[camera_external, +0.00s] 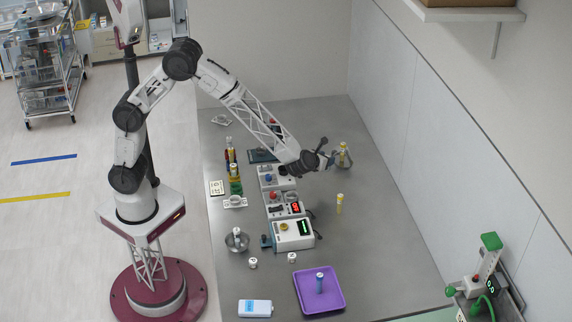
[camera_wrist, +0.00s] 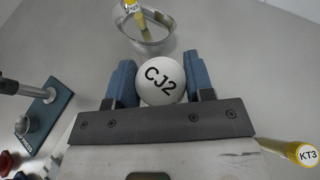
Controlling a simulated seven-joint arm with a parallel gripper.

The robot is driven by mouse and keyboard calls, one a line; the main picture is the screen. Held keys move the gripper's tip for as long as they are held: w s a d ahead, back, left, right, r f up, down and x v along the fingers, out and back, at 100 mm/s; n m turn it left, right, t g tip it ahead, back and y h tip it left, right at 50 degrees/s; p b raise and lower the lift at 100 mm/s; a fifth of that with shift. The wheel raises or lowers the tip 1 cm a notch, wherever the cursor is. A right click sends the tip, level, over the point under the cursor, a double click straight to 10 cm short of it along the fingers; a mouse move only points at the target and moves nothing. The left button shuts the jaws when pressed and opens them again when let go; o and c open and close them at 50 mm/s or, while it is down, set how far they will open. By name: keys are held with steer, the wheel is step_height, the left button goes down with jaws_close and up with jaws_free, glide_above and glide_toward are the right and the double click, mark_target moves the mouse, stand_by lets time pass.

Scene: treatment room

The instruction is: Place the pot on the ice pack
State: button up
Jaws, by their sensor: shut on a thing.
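My gripper (camera_wrist: 161,84) is shut on a white round-topped pot (camera_wrist: 161,80) marked CJ2, which sits between its blue fingers in the wrist view. In the external view my gripper (camera_external: 328,161) is raised over the back right of the grey bench, and I cannot make out the held pot there. Two similar small white pots, a left one (camera_external: 253,263) and a right one (camera_external: 292,257), stand on the front part of the bench. A flat white pack with a blue label (camera_external: 255,308), likely the ice pack, lies at the front left, far from my gripper.
A flask-like vessel (camera_external: 343,161) with a yellow-capped tube stands close to my gripper. A yellow-capped tube (camera_external: 340,203) stands alone nearby. Instruments (camera_external: 292,235) line the middle. A purple tray (camera_external: 336,295) holding a blue tube lies right of the pack. The bench's right side is mostly clear.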

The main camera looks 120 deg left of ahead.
steer(key=w+d+m+t, duration=0.1)
steer(key=w+d, duration=0.1)
steer(key=d, duration=0.9)
steer(key=w+d+m+t, duration=0.1)
steer(key=w+d, duration=0.2)
steer(key=d, duration=0.9)
steer(key=w+d+f+m+t+h, duration=0.1)
steer(key=w+d+t, duration=0.1)
steer(key=d, duration=0.9)
steer(key=shift+w+d+m, duration=0.3)
steer(key=shift+w+d, duration=0.1)
steer(key=shift+w, duration=0.05)
steer(key=s+d+m+t+h, duration=0.1)
steer(key=s+d, duration=0.3)
steer(key=d, duration=1.2)
steer(key=s+d+m+t+h, duration=0.1)
steer(key=s+d, duration=0.3)
steer(key=d, duration=1.3)
steer(key=shift+d+f+m+t+h, duration=0.15)
steer(key=shift+f+m+t+h, duration=0.25)
steer(key=shift+m+t, duration=0.5)
glide_above(255, 306)
steer(key=shift+f, duration=0.8)
steer(key=shift+f, duration=1.75)
